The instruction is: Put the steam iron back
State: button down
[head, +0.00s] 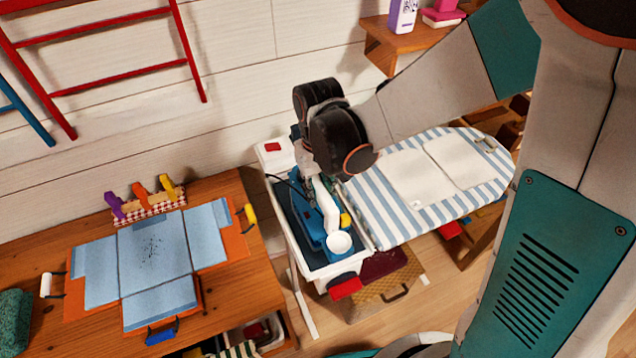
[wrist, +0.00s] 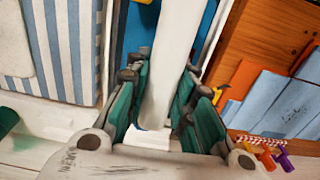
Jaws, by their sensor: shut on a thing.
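The steam iron (head: 328,208) shows in the head view as a white, curved handle-like part with a round white end. It is over the blue-lined white tray (head: 362,259) at the left end of the ironing board (head: 399,219). In the wrist view the iron (wrist: 172,62) is a long white bar between my green fingers. My gripper (wrist: 160,108) is shut on it. My wrist hides its upper part in the head view. I cannot tell whether the iron touches the tray's floor or where its blue parts end and the lining begins.
A wooden table (head: 222,278) with blue folded cloth (head: 153,252) and colored clips stands at left. A white box with a red patch (head: 273,149) is behind the tray. A wooden shelf (head: 393,42) holds a bottle at the back.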

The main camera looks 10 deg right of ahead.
jog(key=shift+f, duration=0.75)
jog(key=shift+f+b, duration=0.1)
jog(key=shift+b, duration=0.25)
jog(key=c, duration=1.4)
grip_release()
jog(key=shift+o, duration=0.2)
notch_tip(320, 180, up, 12)
jog(key=p, duration=0.9)
